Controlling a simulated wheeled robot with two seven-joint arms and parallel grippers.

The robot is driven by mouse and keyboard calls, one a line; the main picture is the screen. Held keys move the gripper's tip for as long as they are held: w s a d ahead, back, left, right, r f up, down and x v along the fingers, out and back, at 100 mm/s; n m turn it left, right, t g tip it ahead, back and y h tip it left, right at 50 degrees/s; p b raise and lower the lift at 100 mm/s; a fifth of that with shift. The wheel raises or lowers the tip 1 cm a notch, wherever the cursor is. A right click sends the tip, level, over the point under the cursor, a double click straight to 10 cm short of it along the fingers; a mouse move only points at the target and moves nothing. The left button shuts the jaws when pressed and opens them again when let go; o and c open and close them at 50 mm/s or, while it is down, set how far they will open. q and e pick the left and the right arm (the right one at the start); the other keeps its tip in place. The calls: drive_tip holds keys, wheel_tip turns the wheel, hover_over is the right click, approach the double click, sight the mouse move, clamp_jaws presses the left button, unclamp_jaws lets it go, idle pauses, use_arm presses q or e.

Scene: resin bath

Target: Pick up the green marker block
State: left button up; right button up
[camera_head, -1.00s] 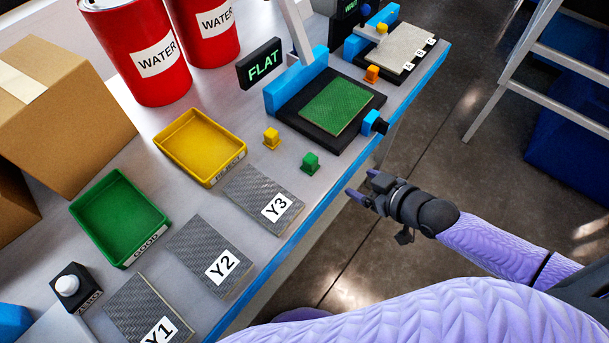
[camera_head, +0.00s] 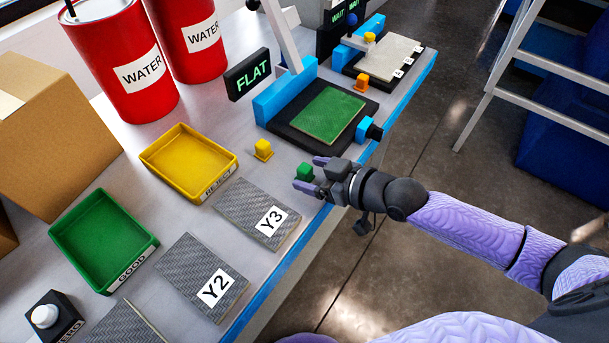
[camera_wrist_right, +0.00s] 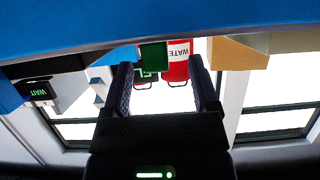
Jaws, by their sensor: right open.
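The green marker block (camera_head: 304,171) stands on the table near its front edge, right of the Y3 panel. My right gripper (camera_head: 312,174) is open and comes in from the right, with its fingertips at the block. In the right wrist view the green block (camera_wrist_right: 153,55) shows between the two spread fingers (camera_wrist_right: 160,65), closer to the left one. I cannot tell how deep the block lies between the fingers; it does not look gripped. My left gripper is not in view.
A yellow block (camera_head: 263,149) stands behind the green one. The yellow tray (camera_head: 203,189), green tray (camera_head: 118,280) and panel Y3 (camera_head: 245,205) lie to the left. The FLAT station's black base (camera_head: 290,132) with a green plate is just beyond. Red WATER drums (camera_head: 120,50) stand behind.

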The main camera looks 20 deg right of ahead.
sight(310, 172)
drive_tip(key=x, duration=0.3)
drive_tip(key=shift+w+f+b, duration=0.3)
drive_tip(key=shift+b, duration=0.1)
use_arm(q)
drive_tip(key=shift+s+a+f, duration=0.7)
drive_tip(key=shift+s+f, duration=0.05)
use_arm(e)
drive_tip(key=shift+c, duration=0.2)
clamp_jaws()
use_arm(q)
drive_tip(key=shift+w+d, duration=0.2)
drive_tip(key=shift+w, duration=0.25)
